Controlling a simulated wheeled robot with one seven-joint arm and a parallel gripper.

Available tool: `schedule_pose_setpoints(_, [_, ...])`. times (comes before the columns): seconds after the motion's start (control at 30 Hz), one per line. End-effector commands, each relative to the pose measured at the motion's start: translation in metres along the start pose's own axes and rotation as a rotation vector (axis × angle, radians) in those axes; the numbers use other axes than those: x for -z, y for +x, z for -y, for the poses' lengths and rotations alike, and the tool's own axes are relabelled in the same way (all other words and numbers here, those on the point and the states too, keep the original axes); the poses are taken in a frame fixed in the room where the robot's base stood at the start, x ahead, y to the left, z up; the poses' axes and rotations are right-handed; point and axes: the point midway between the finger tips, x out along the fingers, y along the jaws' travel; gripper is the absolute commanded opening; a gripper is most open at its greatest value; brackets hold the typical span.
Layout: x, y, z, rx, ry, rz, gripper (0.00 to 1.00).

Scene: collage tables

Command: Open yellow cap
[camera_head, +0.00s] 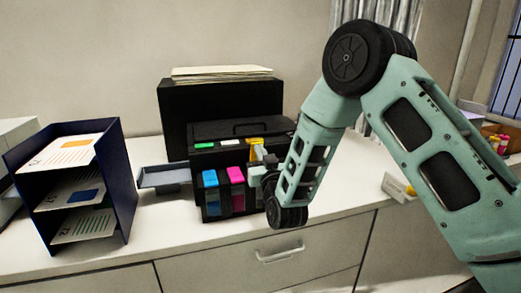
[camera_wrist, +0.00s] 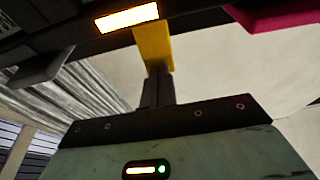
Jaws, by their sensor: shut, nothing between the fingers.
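The yellow cap (camera_head: 256,143) is at the right end of the row of ink tanks on the front of the black printer (camera_head: 225,128). In the wrist view the yellow cap (camera_wrist: 153,45) shows as a yellow strip just beyond my fingertips. My gripper (camera_head: 262,158) is at the printer's front right, by the yellow cap. In the wrist view its fingers (camera_wrist: 157,82) are together with nothing between them. The fingertips overlap the cap's end in the picture; I cannot tell whether they touch. My wrist hides the tank below the cap.
A blue cap (camera_head: 210,178) and a magenta cap (camera_head: 235,174) are left of the yellow one. A grey tray (camera_head: 165,176) juts from the printer's left side. A dark blue paper rack (camera_head: 122,180) stands further left. The white counter (camera_head: 165,235) is clear in front.

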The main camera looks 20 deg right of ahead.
Motion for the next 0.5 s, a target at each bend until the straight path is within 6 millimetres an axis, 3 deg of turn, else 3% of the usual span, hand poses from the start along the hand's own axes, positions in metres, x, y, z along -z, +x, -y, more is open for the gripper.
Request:
schedule_pose_setpoints(0.27, [0.001,0.000,0.000,0.000,0.000,0.005,0.00])
schedule_pose_setpoints(0.5, [0.011,0.013,0.000,-0.001,0.000,0.135,0.00])
